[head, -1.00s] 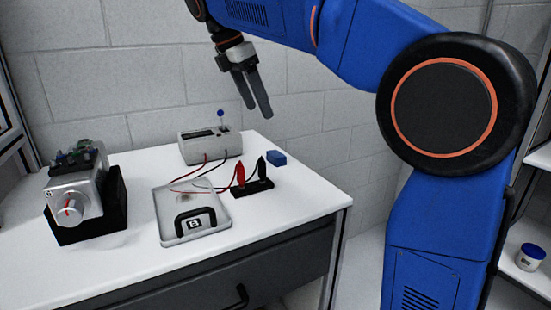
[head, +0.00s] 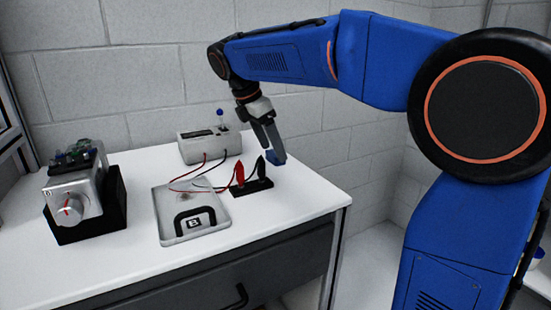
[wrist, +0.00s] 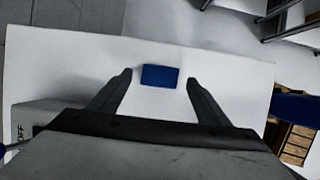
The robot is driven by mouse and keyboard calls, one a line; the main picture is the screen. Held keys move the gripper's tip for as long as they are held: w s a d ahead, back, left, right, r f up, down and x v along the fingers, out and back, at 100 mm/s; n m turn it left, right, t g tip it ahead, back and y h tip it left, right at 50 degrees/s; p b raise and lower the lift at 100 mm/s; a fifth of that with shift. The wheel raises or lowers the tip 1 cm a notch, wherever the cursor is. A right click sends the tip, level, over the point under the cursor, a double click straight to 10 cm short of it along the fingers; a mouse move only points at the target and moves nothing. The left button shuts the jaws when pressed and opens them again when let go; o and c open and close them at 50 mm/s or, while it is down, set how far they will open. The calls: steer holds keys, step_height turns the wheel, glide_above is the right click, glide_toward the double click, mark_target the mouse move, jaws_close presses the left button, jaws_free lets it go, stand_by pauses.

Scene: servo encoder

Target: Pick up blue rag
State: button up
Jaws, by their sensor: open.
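The blue rag (wrist: 160,76) is a small dark blue block-like piece lying on the white table. In the wrist view it sits between and just beyond the tips of my two fingers. I cannot tell the exact height of the fingertips above the table.
A black stand with red and black probes (head: 250,185) is close in front of the rag. A grey meter box (head: 208,146) stands to the left. A tray (head: 222,222) with a black-handled item and a servo unit (head: 72,205) are further left. The table's right edge is near.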

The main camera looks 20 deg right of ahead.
mark_target(272, 154)
steer(key=shift+x, duration=0.95)
steer(key=c, duration=1.2)
step_height(272, 154, up, 10)
steer(key=o, duration=0.4)
steer(key=shift+c, duration=1.2)
steer(key=shift+a, duration=0.1)
